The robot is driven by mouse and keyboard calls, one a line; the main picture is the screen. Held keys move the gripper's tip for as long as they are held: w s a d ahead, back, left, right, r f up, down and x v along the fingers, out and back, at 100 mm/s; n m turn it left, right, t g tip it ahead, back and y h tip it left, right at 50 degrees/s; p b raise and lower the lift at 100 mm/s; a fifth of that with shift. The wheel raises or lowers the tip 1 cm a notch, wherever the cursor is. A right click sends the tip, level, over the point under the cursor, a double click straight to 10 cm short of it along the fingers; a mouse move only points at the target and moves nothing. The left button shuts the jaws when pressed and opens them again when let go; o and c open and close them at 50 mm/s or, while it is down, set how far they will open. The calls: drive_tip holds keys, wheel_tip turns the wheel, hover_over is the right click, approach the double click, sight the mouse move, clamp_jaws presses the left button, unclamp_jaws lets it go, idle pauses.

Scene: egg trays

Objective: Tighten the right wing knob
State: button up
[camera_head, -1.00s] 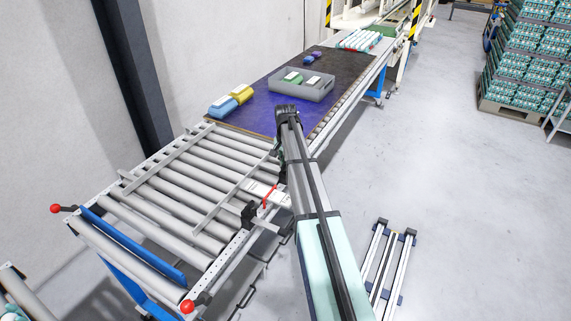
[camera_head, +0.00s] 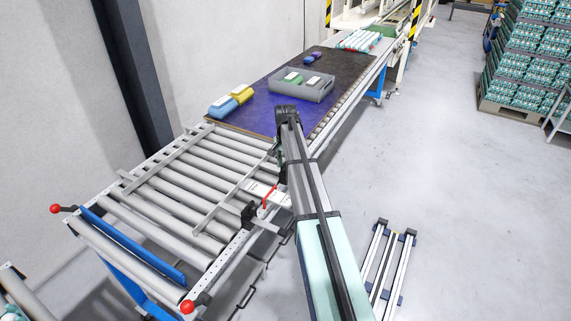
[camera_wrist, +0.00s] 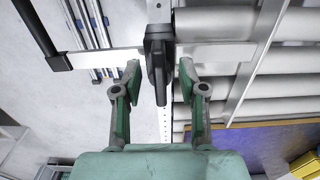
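The right wing knob (camera_wrist: 157,58) is black and sits in the upper middle of the wrist view, over a pale crossbar (camera_wrist: 100,59) at the side rail. Its long wing runs roughly up and down in that view. My gripper (camera_wrist: 160,72) has its two green-and-grey fingers apart, one on each side of the knob, with visible gaps to it. In the head view, a dark shape at the near rail (camera_head: 249,214), beside a red stick, appears to be the knob area; my arm and its small size make the fingers there hard to tell.
The roller conveyor (camera_head: 150,215) lies left of my arm. A blue bar (camera_head: 130,245) and red-balled levers are at its near end. A grey crate (camera_head: 318,95) and coloured packs (camera_head: 241,93) stand on the dark mat. A rail frame (camera_head: 380,265) lies on the floor to the right.

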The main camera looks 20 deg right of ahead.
drive_tip(key=shift+r, duration=0.1)
wheel_tip(320, 180, up, 12)
idle(0.5)
idle(0.4)
